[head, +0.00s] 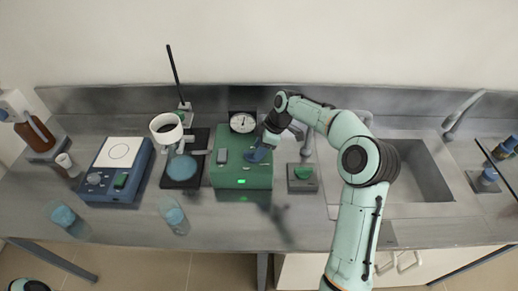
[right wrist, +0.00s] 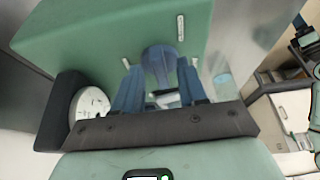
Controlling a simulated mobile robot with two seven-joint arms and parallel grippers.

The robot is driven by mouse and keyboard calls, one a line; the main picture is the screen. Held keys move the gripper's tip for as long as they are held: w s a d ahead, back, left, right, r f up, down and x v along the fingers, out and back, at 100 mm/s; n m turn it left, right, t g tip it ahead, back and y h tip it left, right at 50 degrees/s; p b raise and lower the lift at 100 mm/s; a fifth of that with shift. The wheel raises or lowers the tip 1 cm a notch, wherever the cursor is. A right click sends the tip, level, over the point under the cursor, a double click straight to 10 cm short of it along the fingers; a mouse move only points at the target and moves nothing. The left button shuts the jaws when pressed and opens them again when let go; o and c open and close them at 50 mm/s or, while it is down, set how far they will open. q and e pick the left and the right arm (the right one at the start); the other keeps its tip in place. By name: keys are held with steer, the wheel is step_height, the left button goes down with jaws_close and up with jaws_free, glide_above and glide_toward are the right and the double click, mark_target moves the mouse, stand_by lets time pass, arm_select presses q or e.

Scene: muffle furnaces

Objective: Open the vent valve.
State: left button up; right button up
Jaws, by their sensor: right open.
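A green box-shaped unit (head: 228,172) stands on the steel bench, with a round white dial gauge (head: 243,122) behind it and a lit green display on its front. My right gripper (head: 259,153) is at the right part of the unit's top. In the right wrist view the open fingers (right wrist: 158,68) stand on either side of a blue knob-like part (right wrist: 159,56), which looks like the vent valve. Whether the fingers touch it I cannot tell. The gauge (right wrist: 90,104) shows beside the gripper there.
Left of the unit are a retort stand with a white funnel (head: 166,129) and a blue hotplate (head: 116,170). A small grey block with a green top (head: 303,173) stands to the right, before the sink (head: 424,170). Two blue-tinted glass vessels stand at the front left.

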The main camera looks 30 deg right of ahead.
steer(key=shift+w+a+f, duration=0.15)
steer(key=shift+f, duration=0.25)
jaws_close()
